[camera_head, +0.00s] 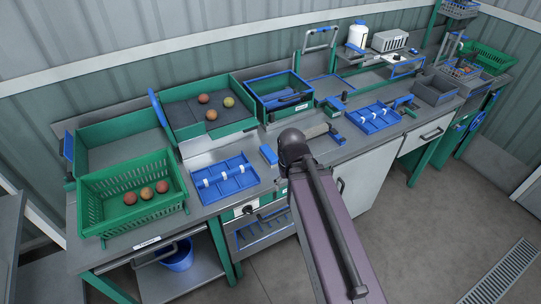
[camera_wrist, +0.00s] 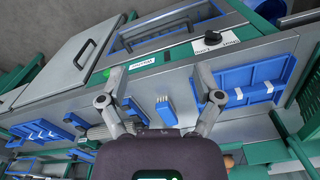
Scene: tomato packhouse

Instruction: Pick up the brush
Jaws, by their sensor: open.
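A small blue block with pale bristle-like marks on one end, which looks like the brush (camera_wrist: 166,110), lies on the grey worktop. It also shows in the head view (camera_head: 268,154), just left of my arm's end. My gripper (camera_wrist: 161,72) is open and empty in the wrist view, its two fingers wide apart. The brush lies between the fingers in that picture, and I see no contact. How far the gripper is above it I cannot tell. In the head view my arm hides the fingers.
Blue divided trays (camera_head: 225,180) (camera_head: 373,117) lie either side of my arm. A grey cylinder (camera_head: 316,131) lies close by on the right. Green crates with tomatoes (camera_head: 128,213) stand at the left. A control panel with a black knob (camera_wrist: 212,38) is on the bench front.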

